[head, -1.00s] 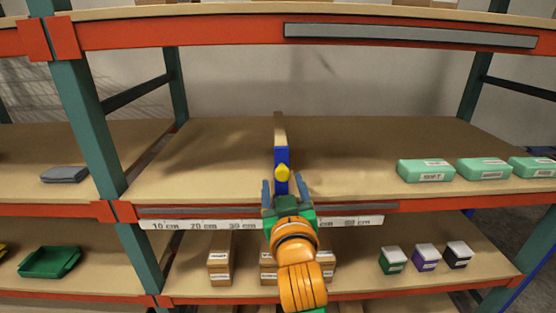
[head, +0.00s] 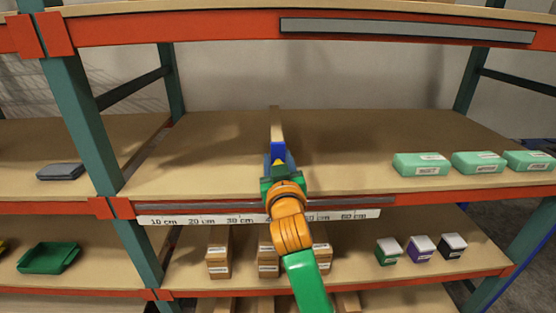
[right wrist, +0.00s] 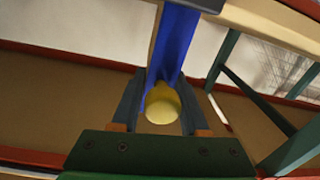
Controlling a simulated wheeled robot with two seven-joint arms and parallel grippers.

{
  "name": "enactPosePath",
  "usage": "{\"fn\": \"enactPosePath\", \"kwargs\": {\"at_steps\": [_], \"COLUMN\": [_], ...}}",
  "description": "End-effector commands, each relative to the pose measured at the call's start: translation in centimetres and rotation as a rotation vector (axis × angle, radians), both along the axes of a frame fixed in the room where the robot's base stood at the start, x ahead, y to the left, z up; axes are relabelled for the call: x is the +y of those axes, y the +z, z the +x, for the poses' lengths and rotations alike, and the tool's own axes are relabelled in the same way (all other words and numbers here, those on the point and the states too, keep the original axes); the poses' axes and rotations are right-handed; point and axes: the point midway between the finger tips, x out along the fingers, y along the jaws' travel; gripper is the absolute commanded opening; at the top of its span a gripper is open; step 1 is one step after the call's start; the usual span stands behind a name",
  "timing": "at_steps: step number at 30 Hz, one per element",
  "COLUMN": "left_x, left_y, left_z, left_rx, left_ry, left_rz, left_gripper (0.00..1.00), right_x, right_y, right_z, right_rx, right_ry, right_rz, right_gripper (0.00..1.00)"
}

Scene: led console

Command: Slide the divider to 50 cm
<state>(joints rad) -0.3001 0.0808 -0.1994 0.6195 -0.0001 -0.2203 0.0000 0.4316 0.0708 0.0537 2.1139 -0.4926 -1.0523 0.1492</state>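The divider (head: 277,124) is an upright wooden panel with a blue front and a yellow knob (head: 278,162). It stands on the middle shelf, left of the green boxes. The scale strip (head: 190,220) runs along the shelf's front edge. 10, 20, 30 and 60 cm labels are readable, while my right arm covers the stretch around 40 cm, below the divider. My right gripper (head: 279,171) is at the knob. In the right wrist view its fingers stand on both sides of the yellow knob (right wrist: 163,105), apart, with no clear grip. My left gripper is out of view.
Several mint-green boxes (head: 420,164) stand at the right of the middle shelf. Shelf surface between divider and boxes is clear. Brown cartons (head: 218,257) and small dark boxes (head: 388,251) are on the shelf below. A green upright (head: 85,125) stands at left.

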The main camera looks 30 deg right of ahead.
Motion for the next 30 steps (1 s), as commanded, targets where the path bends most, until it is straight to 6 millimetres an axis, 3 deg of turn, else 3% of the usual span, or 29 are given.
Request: {"fn": "enactPosePath", "kwargs": {"at_steps": [1, 2, 3, 30], "left_x": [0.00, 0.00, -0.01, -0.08], "left_y": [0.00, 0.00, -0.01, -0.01], "left_z": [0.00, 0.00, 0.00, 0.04], "left_rx": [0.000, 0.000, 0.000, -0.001], "left_ry": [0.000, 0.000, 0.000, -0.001], "left_rz": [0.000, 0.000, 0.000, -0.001], "left_gripper": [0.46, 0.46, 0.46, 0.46], "right_x": [0.00, 0.00, 0.00, 0.03], "right_y": [-0.05, -0.05, -0.05, -0.14], "right_z": [0.00, 0.00, 0.00, 0.01], "right_rx": [0.001, 0.001, 0.001, 0.005], "right_ry": [0.000, 0.000, 0.000, 0.000], "right_rz": [0.000, 0.000, 0.000, -0.001], "right_gripper": [0.10, 0.02, 0.00, 0.00]}}
